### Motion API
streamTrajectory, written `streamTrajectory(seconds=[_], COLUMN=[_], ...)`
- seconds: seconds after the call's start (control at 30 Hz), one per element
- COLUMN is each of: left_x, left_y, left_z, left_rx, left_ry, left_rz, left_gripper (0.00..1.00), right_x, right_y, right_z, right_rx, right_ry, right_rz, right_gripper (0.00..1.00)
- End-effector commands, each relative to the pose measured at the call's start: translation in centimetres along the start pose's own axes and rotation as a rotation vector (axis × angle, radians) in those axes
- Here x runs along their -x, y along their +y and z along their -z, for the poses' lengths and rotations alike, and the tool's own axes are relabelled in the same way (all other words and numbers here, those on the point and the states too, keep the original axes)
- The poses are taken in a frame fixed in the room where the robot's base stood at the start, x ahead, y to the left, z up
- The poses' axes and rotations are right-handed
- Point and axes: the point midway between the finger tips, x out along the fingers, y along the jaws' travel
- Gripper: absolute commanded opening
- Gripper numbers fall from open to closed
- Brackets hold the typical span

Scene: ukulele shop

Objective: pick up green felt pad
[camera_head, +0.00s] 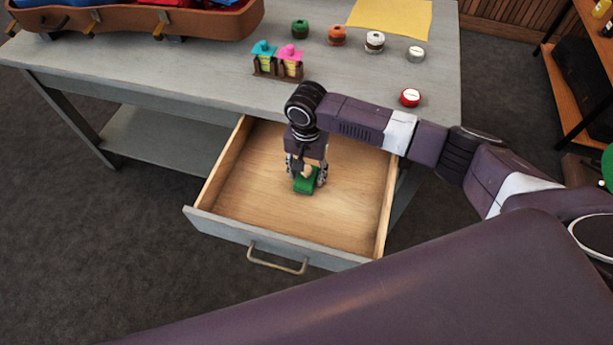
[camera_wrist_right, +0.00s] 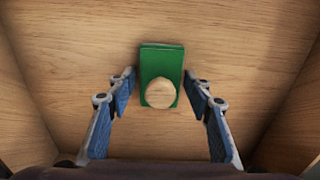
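The green felt pad (camera_head: 304,186) lies in the open wooden drawer. In the right wrist view it is a green block (camera_wrist_right: 161,62) with a round pale wooden knob (camera_wrist_right: 160,93) on it. My right gripper (camera_head: 306,176) is down inside the drawer over the pad. In the wrist view its two blue-padded fingers (camera_wrist_right: 160,88) are spread on either side of the pad, with gaps between them and it. The gripper hides part of the pad in the head view. My left gripper is not in view.
The drawer (camera_head: 245,190) is otherwise empty, and its walls surround my right gripper. The grey table (camera_head: 190,80) above holds several small round tins, a rack with cyan and pink items (camera_head: 278,62), a yellow cloth (camera_head: 392,18) and an instrument case (camera_head: 140,20).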

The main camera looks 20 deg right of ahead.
Motion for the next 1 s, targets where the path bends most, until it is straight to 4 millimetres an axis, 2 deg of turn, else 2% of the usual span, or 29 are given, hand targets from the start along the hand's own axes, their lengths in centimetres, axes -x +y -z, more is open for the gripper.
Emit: streamTrajectory(seconds=[0.03, 0.27, 0.57, 0.67, 0.77, 1.0], left_x=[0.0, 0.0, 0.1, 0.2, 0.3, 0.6], left_y=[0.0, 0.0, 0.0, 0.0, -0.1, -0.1], left_z=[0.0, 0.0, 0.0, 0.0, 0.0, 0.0], left_rx=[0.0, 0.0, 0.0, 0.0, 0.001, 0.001], left_ry=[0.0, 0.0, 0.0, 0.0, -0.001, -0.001], left_rz=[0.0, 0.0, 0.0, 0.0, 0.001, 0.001], left_gripper=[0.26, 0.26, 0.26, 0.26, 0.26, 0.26], right_x=[0.0, 0.1, 0.6, 2.0, 4.2, 11.2], right_y=[0.0, 0.0, -0.1, -0.1, -0.1, -0.2], right_z=[0.0, 0.0, 0.0, 0.1, 0.1, 0.1], right_rx=[0.0, 0.0, 0.0, -0.001, 0.0, 0.0], right_ry=[0.0, 0.0, 0.0, 0.001, 0.002, 0.004], right_rz=[0.0, 0.001, 0.002, 0.004, 0.005, 0.006], right_gripper=[0.39, 0.15, 0.15, 0.15, 0.15, 0.15])
